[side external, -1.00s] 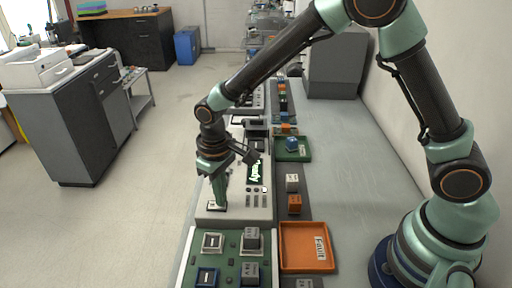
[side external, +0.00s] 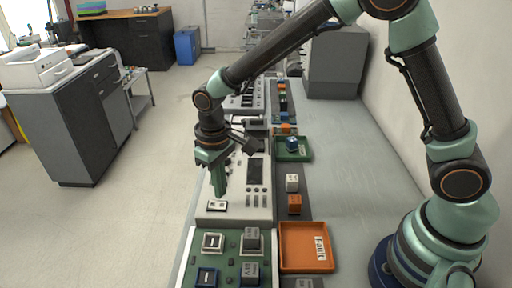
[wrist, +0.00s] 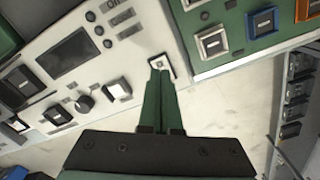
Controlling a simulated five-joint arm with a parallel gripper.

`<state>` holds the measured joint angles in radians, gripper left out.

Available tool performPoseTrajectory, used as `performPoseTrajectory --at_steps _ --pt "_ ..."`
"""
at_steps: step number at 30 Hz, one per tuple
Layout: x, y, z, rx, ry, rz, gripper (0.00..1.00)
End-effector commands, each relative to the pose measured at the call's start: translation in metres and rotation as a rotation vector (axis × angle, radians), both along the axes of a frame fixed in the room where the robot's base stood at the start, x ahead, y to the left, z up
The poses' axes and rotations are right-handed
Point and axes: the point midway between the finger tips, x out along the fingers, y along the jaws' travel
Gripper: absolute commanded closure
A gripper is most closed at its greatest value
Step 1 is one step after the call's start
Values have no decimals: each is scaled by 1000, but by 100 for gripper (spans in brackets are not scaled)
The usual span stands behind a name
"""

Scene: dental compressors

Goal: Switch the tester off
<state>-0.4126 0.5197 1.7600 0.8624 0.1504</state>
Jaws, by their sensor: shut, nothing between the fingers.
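The tester (side external: 235,205) is a pale console on the bench, with a dark, blank display (side external: 256,171) and rows of small buttons. Its display also shows in the wrist view (wrist: 65,53). A white-framed rocker switch (side external: 217,205) sits at the tester's near left corner; in the wrist view the switch (wrist: 163,67) is partly hidden behind my fingertips. My gripper (side external: 219,196) is shut and empty, pointing down just above the switch and apparently apart from it. The wrist view shows the two green fingers of my gripper (wrist: 160,72) together.
A green board (side external: 229,252) with framed square sockets and blocks lies in front of the tester. An orange tray (side external: 285,262) with a label stands to its right, and a green tray (side external: 305,155) with a blue block farther back. The grey bench right of these is clear.

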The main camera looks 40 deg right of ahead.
Motion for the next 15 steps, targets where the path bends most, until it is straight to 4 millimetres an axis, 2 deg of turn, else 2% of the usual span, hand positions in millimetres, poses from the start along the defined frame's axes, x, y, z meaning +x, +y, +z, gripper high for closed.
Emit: performPoseTrajectory --at_steps 15 --pt "0 0 36 1 -2 0 100"
